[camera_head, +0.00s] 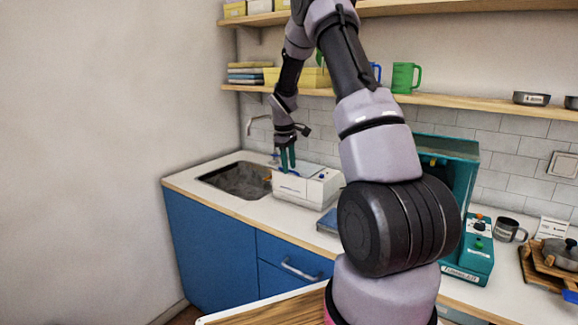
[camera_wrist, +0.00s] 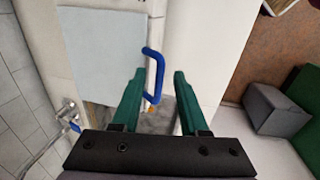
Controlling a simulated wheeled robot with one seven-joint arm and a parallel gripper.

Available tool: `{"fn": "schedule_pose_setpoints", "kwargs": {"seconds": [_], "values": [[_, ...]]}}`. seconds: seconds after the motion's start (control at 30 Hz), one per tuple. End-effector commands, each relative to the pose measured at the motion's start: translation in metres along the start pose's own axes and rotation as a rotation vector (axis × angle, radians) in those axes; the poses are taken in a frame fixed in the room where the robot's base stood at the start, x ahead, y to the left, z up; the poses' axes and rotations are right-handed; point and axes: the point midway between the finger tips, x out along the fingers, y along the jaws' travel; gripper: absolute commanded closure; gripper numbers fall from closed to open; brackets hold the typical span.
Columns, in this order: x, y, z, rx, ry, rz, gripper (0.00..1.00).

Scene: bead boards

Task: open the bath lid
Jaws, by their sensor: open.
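The bath is a white box (camera_head: 306,188) on the counter, to the right of the sink. In the wrist view, a pale grey panel that looks like its lid (camera_wrist: 100,55) lies flat, with a blue bar handle (camera_wrist: 156,62) near it. My gripper (camera_head: 288,165) points down over the left part of the bath. In the wrist view, my gripper (camera_wrist: 160,73) is open, its two green fingers on either side of the blue handle. The handle lies between the fingertips with gaps showing. Whether the fingertips are level with it I cannot tell.
The sink (camera_head: 236,180) is left of the bath, with a tap (camera_head: 258,120) behind it. A teal machine (camera_head: 468,250) and a grey mug (camera_head: 507,229) stand to the right. Shelves with a green mug (camera_head: 405,77) run above the counter. My arm hides part of the counter.

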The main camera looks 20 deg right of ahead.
Motion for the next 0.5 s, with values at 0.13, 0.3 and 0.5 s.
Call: {"fn": "schedule_pose_setpoints", "kwargs": {"seconds": [0.13,0.3,0.5], "values": [[0.0028,0.0002,0.0001,0.0,0.0,0.0,0.56],[0.0026,0.0002,0.0001,0.0,0.0,0.001,0.6],[0.0024,0.0002,0.0001,0.0,0.0,0.001,1.0]]}}
